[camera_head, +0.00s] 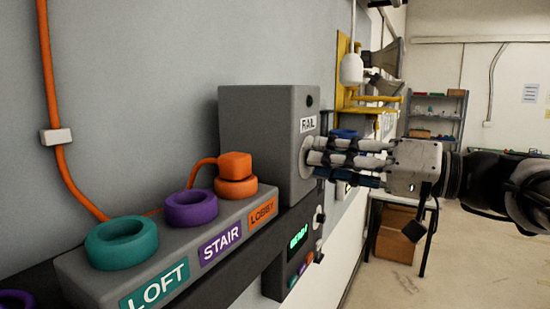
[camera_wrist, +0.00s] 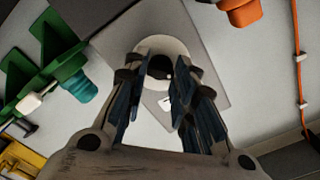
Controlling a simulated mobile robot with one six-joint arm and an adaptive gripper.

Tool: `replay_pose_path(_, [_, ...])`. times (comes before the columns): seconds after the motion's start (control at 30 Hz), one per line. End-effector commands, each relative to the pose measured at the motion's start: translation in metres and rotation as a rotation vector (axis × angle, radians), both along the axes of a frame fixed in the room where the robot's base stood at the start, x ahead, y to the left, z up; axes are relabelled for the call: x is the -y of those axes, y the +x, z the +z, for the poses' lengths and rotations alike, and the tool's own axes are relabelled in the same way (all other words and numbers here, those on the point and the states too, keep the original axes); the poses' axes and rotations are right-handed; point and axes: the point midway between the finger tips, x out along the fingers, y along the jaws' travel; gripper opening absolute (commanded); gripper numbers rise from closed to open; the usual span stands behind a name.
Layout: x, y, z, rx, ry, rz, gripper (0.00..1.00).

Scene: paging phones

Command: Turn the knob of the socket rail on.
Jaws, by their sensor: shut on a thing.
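The socket rail's grey box with the label RAIL (camera_head: 262,140) is fixed to the wall in the middle of the head view. Its knob (camera_wrist: 160,66) is dark and sits on a pale round plate (camera_wrist: 167,46) in the wrist view. My gripper (camera_head: 318,157) reaches in from the right and its fingers are shut on the knob, one on each side. The fingers hide most of the knob in the head view. A small dark lamp (camera_head: 309,101) shows above the label, and I see no glow on it.
A grey ledge with teal LOFT (camera_head: 122,243), purple STAIR (camera_head: 191,209) and orange LOBBY (camera_head: 236,187) rings lies left of the box. An orange plug with a cable sits on LOBBY. A panel with green display (camera_head: 298,238) is below. Yellow bracket (camera_head: 345,80) stands behind.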

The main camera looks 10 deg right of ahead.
Motion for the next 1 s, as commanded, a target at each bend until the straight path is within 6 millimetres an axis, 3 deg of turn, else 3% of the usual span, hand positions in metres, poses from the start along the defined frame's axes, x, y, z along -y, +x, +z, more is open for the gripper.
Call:
replay_pose_path(0.37, [0.0001, 0.0001, 0.0011, -0.154, 0.112, 0.000, 0.01])
replay_pose_path(1.0, [0.0003, 0.0004, 0.0019, -0.643, 0.467, 0.000, 0.01])
